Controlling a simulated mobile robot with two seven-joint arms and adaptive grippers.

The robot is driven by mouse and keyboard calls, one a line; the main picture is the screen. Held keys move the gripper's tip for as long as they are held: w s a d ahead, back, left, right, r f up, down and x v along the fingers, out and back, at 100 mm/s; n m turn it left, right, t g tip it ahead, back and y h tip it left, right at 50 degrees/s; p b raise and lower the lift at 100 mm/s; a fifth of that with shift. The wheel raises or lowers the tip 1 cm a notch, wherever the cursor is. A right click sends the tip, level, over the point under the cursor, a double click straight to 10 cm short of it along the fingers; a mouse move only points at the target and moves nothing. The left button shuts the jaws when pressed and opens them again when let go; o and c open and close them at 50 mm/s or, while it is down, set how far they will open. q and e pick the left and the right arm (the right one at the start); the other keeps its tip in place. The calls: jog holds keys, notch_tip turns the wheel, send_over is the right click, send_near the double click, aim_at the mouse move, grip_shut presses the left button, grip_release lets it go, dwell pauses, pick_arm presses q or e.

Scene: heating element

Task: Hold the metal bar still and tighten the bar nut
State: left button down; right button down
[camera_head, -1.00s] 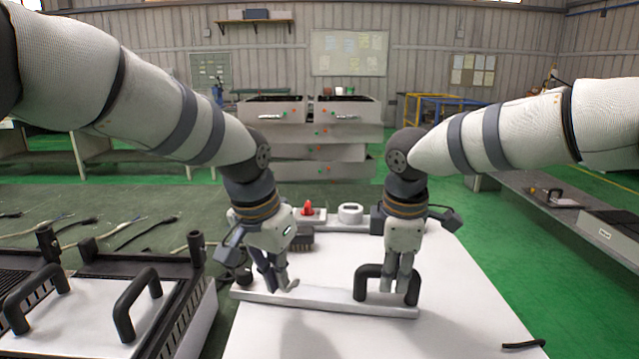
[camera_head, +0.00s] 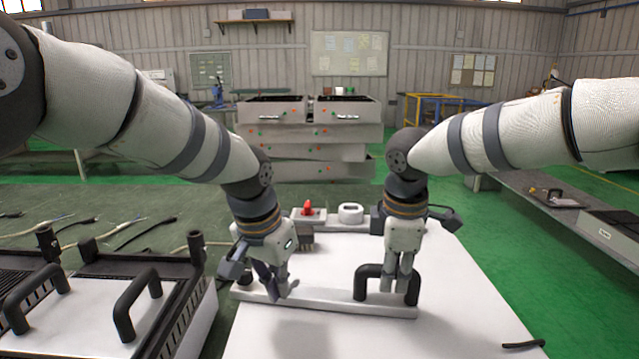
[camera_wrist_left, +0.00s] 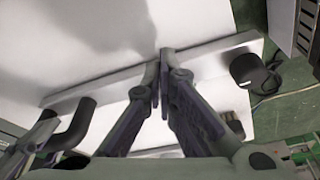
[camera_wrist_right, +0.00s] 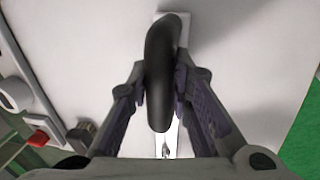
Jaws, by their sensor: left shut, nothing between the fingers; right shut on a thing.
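The metal bar (camera_head: 330,303) is a long pale strip lying across the white table. A black handle (camera_head: 372,269) stands at its right end. My right gripper (camera_head: 399,291) is shut on this handle, whose black curve lies between the fingers in the right wrist view (camera_wrist_right: 160,60). My left gripper (camera_head: 276,297) is shut and empty, pointing down at the bar's left part. Its fingertips (camera_wrist_left: 163,58) meet over or beside the bar; contact is unclear. A round black knob, seemingly the bar nut (camera_wrist_left: 248,69), sits at the bar's end, apart from the left fingers.
A red button box (camera_head: 308,211) and a white round part (camera_head: 350,213) stand at the table's back. A black-framed unit with handles (camera_head: 137,305) is at the left. A small black piece (camera_head: 524,345) lies front right.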

pick_arm(q)
jog(key=shift+w, duration=0.4)
dwell(0.3)
jog(key=shift+a, duration=0.25)
jog(key=shift+w+a, duration=0.15)
jog(key=shift+a, duration=0.1)
jog(key=shift+w+a, duration=0.35)
jog(key=shift+a, duration=0.1)
jog(key=shift+w+a, duration=0.1)
jog(key=shift+a+f, duration=0.1)
dwell(0.5)
